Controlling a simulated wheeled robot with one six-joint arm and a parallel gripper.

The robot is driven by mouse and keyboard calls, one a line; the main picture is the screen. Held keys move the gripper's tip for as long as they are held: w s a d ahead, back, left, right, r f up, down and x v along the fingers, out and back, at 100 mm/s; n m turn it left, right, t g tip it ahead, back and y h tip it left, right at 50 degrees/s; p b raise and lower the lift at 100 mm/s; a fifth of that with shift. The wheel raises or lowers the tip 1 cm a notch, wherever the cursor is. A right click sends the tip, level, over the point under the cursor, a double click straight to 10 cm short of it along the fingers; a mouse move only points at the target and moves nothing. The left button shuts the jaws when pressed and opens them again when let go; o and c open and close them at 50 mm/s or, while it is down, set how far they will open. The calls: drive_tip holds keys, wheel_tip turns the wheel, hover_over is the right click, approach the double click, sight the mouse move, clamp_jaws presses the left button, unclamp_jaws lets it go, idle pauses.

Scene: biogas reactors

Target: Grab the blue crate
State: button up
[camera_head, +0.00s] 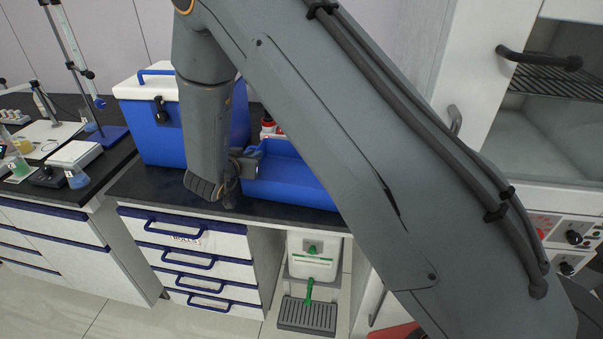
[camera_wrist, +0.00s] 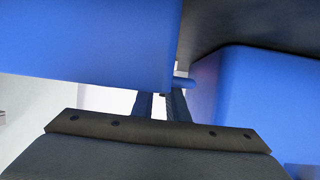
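The blue crate (camera_head: 290,181) is an open blue box on the dark counter in the head view. My arm hides its right part. My gripper (camera_head: 247,160) is at the crate's left end, close to its rim. In the wrist view a large blue wall, which looks like the crate (camera_wrist: 80,40), fills the upper left. My gripper's two fingers (camera_wrist: 163,105) reach up to its edge with a narrow pale gap between them. The fingertips are partly hidden, and I cannot tell whether they touch the crate.
A blue cooler box (camera_head: 165,130) with a white lid stands just left of my gripper, leaving little room. It appears as the blue wall on the right in the wrist view (camera_wrist: 262,110). Red-capped bottles (camera_head: 268,126) stand behind the crate. Drawers (camera_head: 190,250) are below the counter.

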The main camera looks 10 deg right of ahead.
drive_tip(key=shift+w+d+f, duration=0.1)
drive_tip(key=shift+w+f, duration=0.05)
drive_tip(key=shift+w, duration=0.1)
drive_tip(key=shift+c, duration=0.4)
clamp_jaws()
drive_tip(key=shift+r, duration=0.2)
idle(1.1)
